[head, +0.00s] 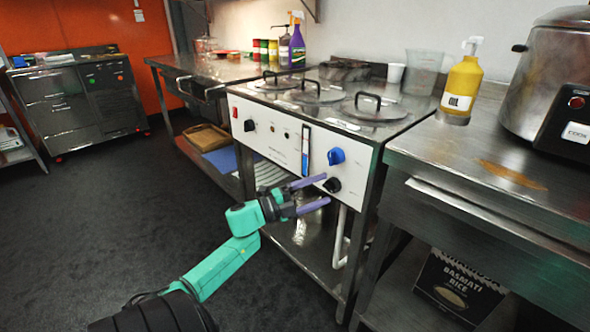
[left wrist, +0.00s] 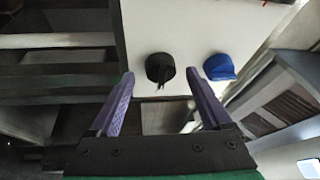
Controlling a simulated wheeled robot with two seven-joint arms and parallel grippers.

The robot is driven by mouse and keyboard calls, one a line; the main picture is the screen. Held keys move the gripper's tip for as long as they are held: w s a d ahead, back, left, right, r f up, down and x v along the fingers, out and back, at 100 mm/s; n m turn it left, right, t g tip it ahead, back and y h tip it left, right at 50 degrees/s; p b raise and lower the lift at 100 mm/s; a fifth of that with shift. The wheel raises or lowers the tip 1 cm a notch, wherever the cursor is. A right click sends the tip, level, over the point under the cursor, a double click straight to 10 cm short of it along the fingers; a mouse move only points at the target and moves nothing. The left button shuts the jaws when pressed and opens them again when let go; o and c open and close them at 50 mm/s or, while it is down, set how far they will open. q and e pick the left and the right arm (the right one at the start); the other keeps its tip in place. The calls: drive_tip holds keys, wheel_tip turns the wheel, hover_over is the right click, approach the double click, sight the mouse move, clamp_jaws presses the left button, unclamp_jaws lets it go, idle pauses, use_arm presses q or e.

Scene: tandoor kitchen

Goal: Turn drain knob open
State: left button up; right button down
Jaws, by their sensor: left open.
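A white control panel (head: 270,140) fronts the steel unit with lidded wells. A blue knob (head: 336,156) and a black knob (head: 332,185) below it sit at its right end; another black knob (head: 250,125) is at its left. The labels are too small to read, so I cannot tell which is the drain knob. My left gripper (head: 327,188) is open, its purple fingers pointing at the lower black knob. In the left wrist view, this black knob (left wrist: 160,67) lies between and beyond the fingertips, and the blue knob (left wrist: 218,67) lies right of them. My right gripper is not in view.
Black-handled lids (head: 372,108) cover the unit's top. A white pipe (head: 340,237) hangs below the panel. A steel counter (head: 440,150) on the right carries a yellow bottle (head: 461,88) and a large cooker (head: 550,80). The dark floor (head: 100,220) at left is clear.

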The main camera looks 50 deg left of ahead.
use_arm(q)
drive_tip(key=v, duration=1.3)
drive_tip(key=shift+p, duration=0.45)
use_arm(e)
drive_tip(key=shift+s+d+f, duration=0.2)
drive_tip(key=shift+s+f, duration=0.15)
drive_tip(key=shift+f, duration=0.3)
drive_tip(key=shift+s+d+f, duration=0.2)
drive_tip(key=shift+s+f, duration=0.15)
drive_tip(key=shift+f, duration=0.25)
use_arm(q)
drive_tip(key=shift+f, duration=0.1)
